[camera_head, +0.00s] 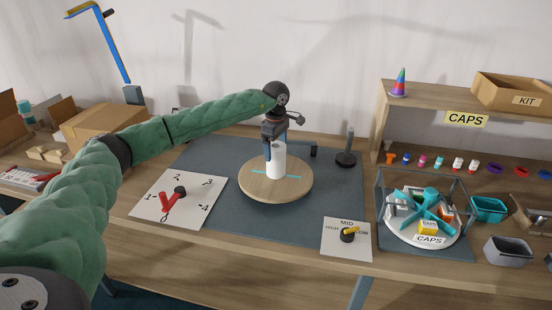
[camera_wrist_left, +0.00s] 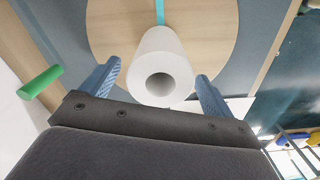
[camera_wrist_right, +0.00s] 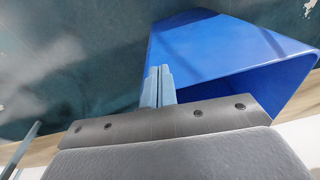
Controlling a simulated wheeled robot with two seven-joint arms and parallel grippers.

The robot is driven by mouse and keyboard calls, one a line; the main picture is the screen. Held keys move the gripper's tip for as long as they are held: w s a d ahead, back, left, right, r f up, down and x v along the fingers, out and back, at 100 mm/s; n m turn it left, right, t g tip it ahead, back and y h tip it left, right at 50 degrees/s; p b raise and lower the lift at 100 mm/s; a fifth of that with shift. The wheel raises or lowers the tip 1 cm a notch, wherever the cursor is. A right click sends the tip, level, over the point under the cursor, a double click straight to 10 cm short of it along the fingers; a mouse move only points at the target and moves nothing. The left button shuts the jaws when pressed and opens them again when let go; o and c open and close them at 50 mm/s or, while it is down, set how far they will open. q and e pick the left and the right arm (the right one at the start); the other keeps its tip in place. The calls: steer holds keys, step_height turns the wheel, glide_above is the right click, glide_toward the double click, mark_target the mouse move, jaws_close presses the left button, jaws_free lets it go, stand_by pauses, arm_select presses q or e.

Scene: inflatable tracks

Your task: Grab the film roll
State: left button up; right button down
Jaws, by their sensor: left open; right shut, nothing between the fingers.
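The film roll (camera_head: 276,160) is a white upright cylinder on a round wooden turntable (camera_head: 258,188). In the left wrist view the roll (camera_wrist_left: 160,70) shows its hollow end toward the camera. My left gripper (camera_head: 275,143) is above and around the top of the roll. In the left wrist view its two blue fingers (camera_wrist_left: 157,85) are open on either side of the roll, with a visible gap at each side. My right gripper (camera_wrist_right: 158,85) is shut and empty, seen only in the right wrist view, beside a blue open-sided object (camera_wrist_right: 225,55).
A dial board with a red pointer (camera_head: 175,203) lies left of the turntable. A dark stand (camera_head: 346,155) is behind right. A CAPS carousel (camera_head: 425,215) and shelf (camera_head: 465,100) stand at right.

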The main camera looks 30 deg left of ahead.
arm_select(q)
steer(key=shift+f+p, duration=0.55)
steer(key=shift+f, duration=0.9)
steer(key=c, duration=1.4)
arm_select(e)
steer(key=f, duration=0.3)
steer(key=s+d+f, duration=0.1)
steer(key=shift+f, duration=0.2)
arm_select(q)
steer(key=shift+r, duration=0.1)
